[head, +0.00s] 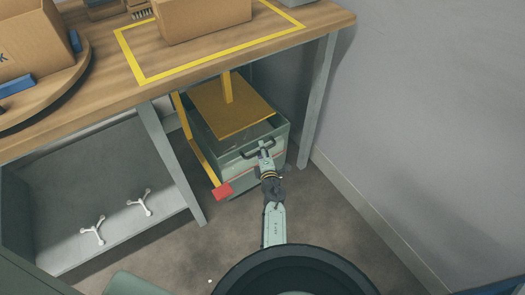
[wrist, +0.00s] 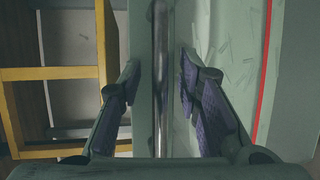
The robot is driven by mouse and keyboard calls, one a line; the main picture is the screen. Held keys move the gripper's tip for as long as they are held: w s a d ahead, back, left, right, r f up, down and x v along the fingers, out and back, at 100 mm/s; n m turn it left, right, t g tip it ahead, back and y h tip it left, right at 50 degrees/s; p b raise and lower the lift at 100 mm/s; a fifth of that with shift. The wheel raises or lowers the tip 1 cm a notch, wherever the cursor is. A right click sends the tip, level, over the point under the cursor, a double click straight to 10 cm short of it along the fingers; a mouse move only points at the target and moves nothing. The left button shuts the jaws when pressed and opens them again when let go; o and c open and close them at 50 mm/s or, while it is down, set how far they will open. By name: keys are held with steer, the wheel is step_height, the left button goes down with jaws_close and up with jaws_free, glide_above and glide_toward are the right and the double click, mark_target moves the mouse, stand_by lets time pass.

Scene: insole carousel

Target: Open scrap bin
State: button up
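The scrap bin (head: 236,176) is a pale green box under the wooden table, with a dark rim and a thin red line on its front. Its dark interior shows behind the front wall, below a yellow-brown plate (head: 228,106). A dark bar handle (head: 246,157) sits on the front, near the top. My gripper (head: 264,153) is at this handle. In the wrist view, the handle bar (wrist: 161,75) runs between the two purple-padded fingers (wrist: 158,88), with a gap on each side. The gripper is open around the bar and not closed on it.
A table leg (head: 172,160) stands left of the bin and another (head: 318,95) right of it. A yellow bar with a red end (head: 222,191) is at the bin's left. The grey wall (head: 430,130) is to the right. Bare floor (head: 325,215) lies in front.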

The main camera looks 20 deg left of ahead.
jaws_close()
stand_by(0.7)
